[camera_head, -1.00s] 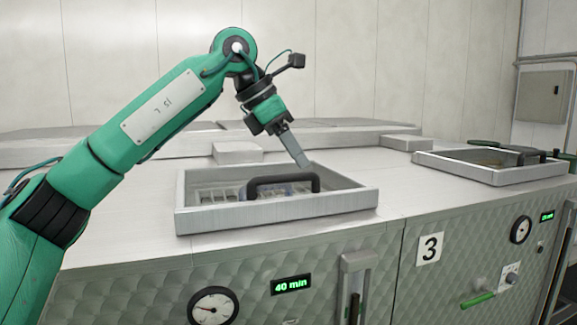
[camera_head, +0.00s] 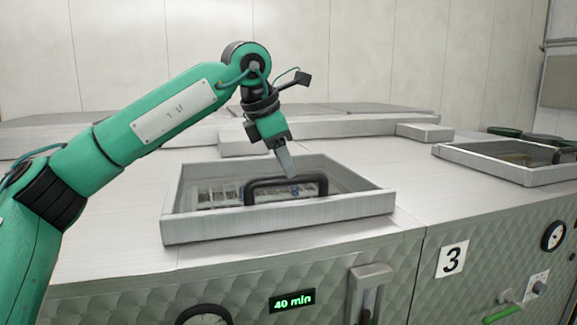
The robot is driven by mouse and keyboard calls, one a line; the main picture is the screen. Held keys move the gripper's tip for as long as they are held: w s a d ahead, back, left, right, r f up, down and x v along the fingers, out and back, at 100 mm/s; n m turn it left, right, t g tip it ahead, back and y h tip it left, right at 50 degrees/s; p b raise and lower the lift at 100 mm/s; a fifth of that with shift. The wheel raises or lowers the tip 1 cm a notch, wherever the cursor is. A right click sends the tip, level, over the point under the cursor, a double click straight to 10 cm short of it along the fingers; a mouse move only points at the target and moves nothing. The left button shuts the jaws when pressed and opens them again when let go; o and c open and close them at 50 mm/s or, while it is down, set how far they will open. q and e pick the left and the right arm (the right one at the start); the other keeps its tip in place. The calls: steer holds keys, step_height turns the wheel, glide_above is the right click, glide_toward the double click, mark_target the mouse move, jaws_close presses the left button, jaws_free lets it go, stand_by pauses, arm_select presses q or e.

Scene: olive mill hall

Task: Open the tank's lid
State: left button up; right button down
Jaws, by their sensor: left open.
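The tank's lid (camera_head: 218,224) is a pale metal-framed panel set in the tank top, with a clear middle and grating visible through it. Its black arched handle (camera_head: 285,183) stands near the middle. The lid lies closed. My left gripper (camera_head: 290,172) points down just above and behind the handle's right part. It is open and holds nothing; one finger largely hides the other. I cannot tell whether a fingertip touches the handle. My right gripper is out of view.
A second framed lid (camera_head: 490,165) with a dark handle lies at the right. Low blocks stand behind the lid.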

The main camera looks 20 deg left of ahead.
arm_select(q)
steer(key=shift+w+d+f, duration=0.15)
steer(key=shift+d+f, duration=0.05)
steer(key=shift+f, duration=0.3)
steer(key=shift+d+f, duration=0.1)
steer(key=shift+f, duration=0.25)
steer(key=shift+w+f, duration=0.2)
steer(key=shift+f, duration=0.1)
steer(key=shift+w+d+f, duration=0.1)
steer(key=shift+w+f, duration=0.05)
steer(key=shift+f, duration=0.1)
jaws_close()
steer(key=shift+r, duration=0.15)
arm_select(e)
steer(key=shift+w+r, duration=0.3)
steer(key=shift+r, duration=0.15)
